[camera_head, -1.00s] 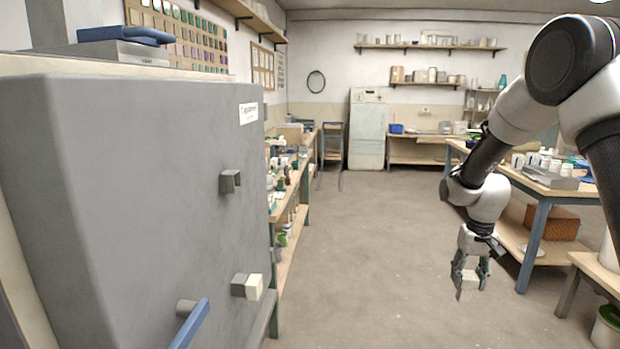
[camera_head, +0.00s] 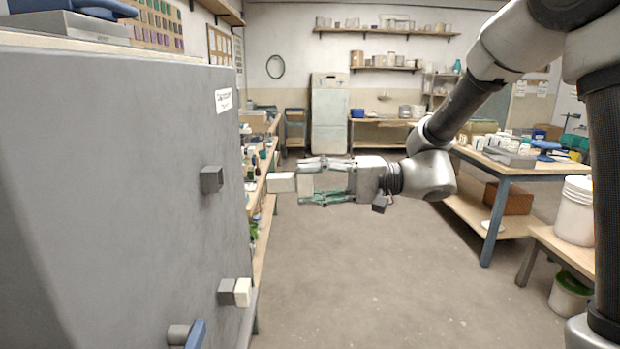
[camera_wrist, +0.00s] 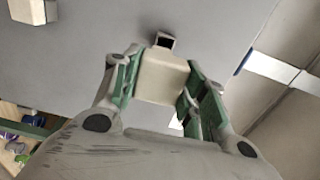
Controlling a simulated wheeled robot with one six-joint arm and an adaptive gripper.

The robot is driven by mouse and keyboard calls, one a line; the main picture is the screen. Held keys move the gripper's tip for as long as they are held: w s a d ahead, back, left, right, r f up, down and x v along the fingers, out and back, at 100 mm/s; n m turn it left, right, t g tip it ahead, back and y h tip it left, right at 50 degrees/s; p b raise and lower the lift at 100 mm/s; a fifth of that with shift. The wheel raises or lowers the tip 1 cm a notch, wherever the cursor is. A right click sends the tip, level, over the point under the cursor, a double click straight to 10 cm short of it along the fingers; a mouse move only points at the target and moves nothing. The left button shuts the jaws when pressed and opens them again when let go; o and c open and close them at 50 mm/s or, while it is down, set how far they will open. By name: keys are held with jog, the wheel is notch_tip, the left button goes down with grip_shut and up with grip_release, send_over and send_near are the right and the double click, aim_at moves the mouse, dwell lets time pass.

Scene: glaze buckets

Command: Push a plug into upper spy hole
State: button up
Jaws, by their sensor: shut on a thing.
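My gripper (camera_head: 328,182) is shut on a cream block-shaped plug (camera_head: 282,183) and points left, toward the grey kiln front (camera_head: 130,200). The plug sticks out past the fingertips and is apart from the kiln in the head view. The upper spy hole (camera_head: 211,179) is a square grey tube on the kiln front, left of the plug at nearly the same height. In the wrist view the plug (camera_wrist: 162,77) sits between the green finger pads, and the dark opening of a square tube (camera_wrist: 165,41) shows just beyond it. The lower spy hole (camera_head: 227,292) has a cream plug (camera_head: 242,292) in its mouth.
A blue handle (camera_head: 195,335) sticks out low on the kiln front. A bench with bottles (camera_head: 262,180) runs behind the kiln. A table with jars (camera_head: 520,165) and a white bucket (camera_head: 574,210) stand at right. The middle floor is clear.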

aim_at(269, 175)
jog(key=shift+a+r, duration=0.35)
jog(key=shift+r, duration=0.1)
jog(key=shift+s+a, duration=0.15)
jog(key=shift+a, duration=2.95)
jog(key=shift+a, duration=0.5)
jog(key=shift+a, duration=0.8)
jog(key=shift+s+a, duration=0.1)
jog(key=shift+a, duration=0.05)
jog(key=shift+a, duration=0.85)
jog(key=shift+a, duration=0.15)
jog(key=shift+s+a, duration=0.1)
jog(key=shift+a, duration=0.4)
jog(key=shift+a, duration=0.15)
